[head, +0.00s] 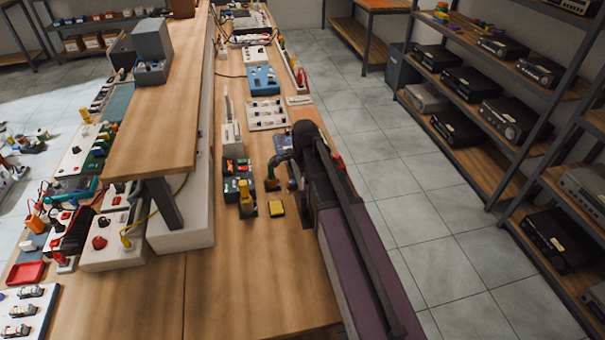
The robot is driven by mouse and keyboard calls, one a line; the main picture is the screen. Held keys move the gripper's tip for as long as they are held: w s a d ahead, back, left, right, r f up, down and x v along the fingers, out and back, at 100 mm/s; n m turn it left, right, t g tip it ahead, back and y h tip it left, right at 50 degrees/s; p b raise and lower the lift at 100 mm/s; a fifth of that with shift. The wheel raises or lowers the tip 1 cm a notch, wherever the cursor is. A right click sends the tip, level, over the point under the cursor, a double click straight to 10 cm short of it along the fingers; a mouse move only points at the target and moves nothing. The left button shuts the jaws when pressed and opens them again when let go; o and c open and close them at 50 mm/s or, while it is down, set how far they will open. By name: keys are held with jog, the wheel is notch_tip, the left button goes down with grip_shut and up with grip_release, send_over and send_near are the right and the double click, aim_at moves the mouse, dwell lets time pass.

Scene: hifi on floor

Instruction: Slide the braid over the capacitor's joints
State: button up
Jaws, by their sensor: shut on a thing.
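My dark arm reaches up the right side of the bench in the head view. My gripper (277,176), at its far end, is low over the bench and mostly hidden by the arm. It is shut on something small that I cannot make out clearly. A blue board (284,146) lies just beyond it, partly covered by the arm. I cannot pick out the braid, the capacitor or its joints at this size.
A white board (267,114) lies beyond. The wooden bench (250,275) is clear in front. A raised shelf (155,125) stands left.

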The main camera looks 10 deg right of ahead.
jog(key=shift+s, duration=0.25)
jog(key=o, duration=1.3)
jog(key=shift+o, duration=0.2)
jog(key=shift+w, duration=0.15)
